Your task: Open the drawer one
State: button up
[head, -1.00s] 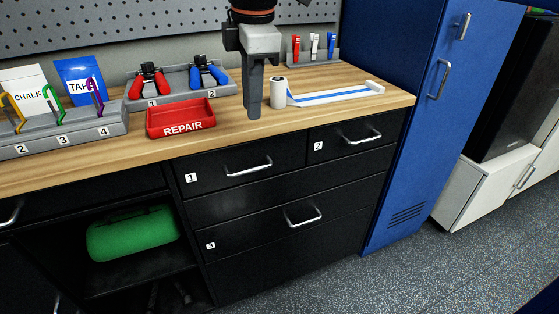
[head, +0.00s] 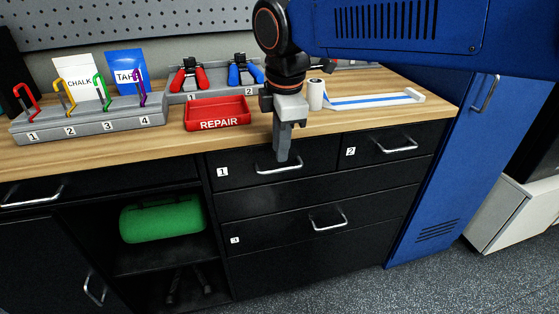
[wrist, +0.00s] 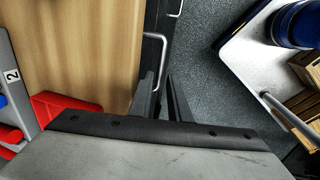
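Drawer one, black with a white "1" label (head: 222,171), is shut under the wooden worktop. Its silver bar handle (head: 294,167) shows on both sides of my gripper (head: 282,158) in the head view. My gripper points down at the middle of the handle. In the wrist view my gripper (wrist: 164,92) has its two dark fingers apart, with the handle (wrist: 162,55) running toward the gap between them. Whether the bar is fully between the fingers or touches one is hidden.
Drawer two (head: 410,158) is to the right and drawer three (head: 290,240) below, both shut. A red REPAIR tray (head: 218,114) and a white roll (head: 316,95) stand on the worktop. A blue locker (head: 440,190) stands to the right. Open floor lies in front.

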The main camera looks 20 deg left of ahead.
aim_at(279, 169)
jog(key=shift+w+a+f, duration=0.15)
jog(key=shift+w+f, duration=0.05)
jog(key=shift+f, duration=1.15)
jog(key=shift+w+a+f, duration=0.1)
jog(key=shift+w+f, duration=0.1)
jog(key=shift+f, duration=1.1)
grip_shut()
